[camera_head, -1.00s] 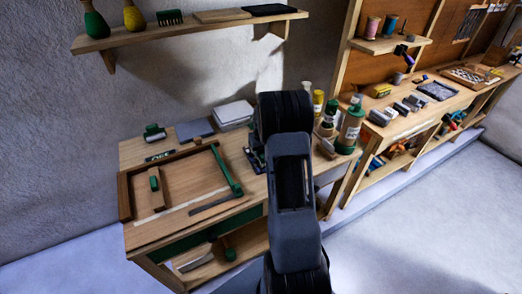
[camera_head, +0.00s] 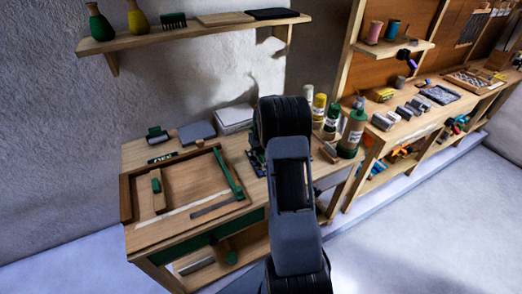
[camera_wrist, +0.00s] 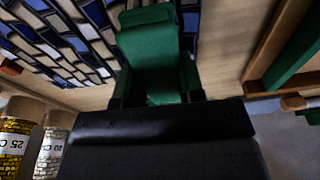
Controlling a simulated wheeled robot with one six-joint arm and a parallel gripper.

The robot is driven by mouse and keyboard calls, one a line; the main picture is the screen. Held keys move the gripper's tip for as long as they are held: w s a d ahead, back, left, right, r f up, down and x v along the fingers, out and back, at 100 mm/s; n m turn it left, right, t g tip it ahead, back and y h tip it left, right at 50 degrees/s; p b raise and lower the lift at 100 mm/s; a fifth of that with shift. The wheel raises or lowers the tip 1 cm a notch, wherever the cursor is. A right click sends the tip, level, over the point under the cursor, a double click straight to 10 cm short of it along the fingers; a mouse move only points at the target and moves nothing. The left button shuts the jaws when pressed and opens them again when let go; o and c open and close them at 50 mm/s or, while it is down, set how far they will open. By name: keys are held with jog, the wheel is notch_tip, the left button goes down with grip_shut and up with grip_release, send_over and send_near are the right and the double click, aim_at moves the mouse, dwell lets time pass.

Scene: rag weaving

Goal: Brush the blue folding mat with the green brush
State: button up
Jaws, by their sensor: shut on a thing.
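In the wrist view my gripper (camera_wrist: 158,98) is shut on a green block-shaped thing, which I take to be the green brush (camera_wrist: 150,52). The brush reaches away from the jaws, and its far end lies over or beside the mat; I cannot tell whether they touch. The blue folding mat (camera_wrist: 45,45), patterned in blue, white and dark blocks, fills the upper left of the wrist view. In the head view a piece of the mat (camera_head: 257,161) shows left of my arm. My arm hides the rest of it, the gripper and the brush there.
The wooden workbench (camera_head: 140,235) carries a framed tray with a green bar (camera_head: 228,174). Grey blocks (camera_head: 196,131) stand behind it. Several bottles (camera_head: 351,134) stand close right of my arm. A wall shelf (camera_head: 150,36) hangs above; a second bench stands right.

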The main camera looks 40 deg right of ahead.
jog(key=shift+f+b, duration=0.55)
jog(key=shift+f, duration=0.05)
dwell(1.7)
jog(key=shift+w, duration=0.1)
dwell(0.6)
jog(key=shift+w+d, duration=0.2)
jog(key=shift+w, duration=0.75)
jog(key=shift+r+p, duration=0.35)
jog(key=shift+r, duration=0.5)
